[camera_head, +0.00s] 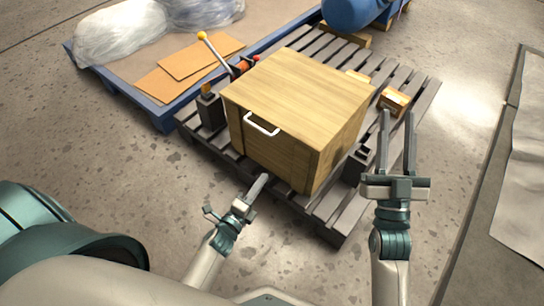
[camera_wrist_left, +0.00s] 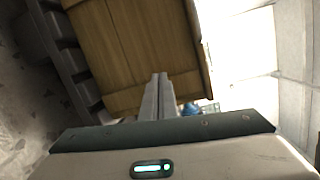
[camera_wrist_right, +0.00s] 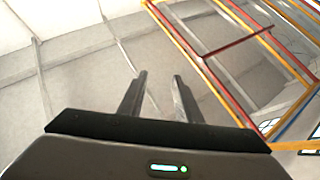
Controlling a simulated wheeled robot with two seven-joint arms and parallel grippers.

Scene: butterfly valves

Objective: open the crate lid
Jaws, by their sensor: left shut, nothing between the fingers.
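The wooden crate (camera_head: 285,155) stands on a grey slatted pallet, its flat lid (camera_head: 300,85) lying closed on top. A white handle (camera_head: 261,126) is on the side facing me, near the lid's edge. My left gripper (camera_head: 262,180) is shut and empty, in front of the crate and below the handle. In the left wrist view its fingers (camera_wrist_left: 157,98) are together, with the crate's wooden side (camera_wrist_left: 135,45) beyond them. My right gripper (camera_head: 397,120) is open and empty, to the right of the crate. Its parted fingers (camera_wrist_right: 158,95) also show in the right wrist view.
The grey pallet (camera_head: 340,222) extends around the crate. A small wooden block (camera_head: 394,100) lies on it at right. A valve with a yellow-knobbed lever (camera_head: 218,52) stands behind left. A blue pallet (camera_head: 165,120) with cardboard and wrapped bundles is further left.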

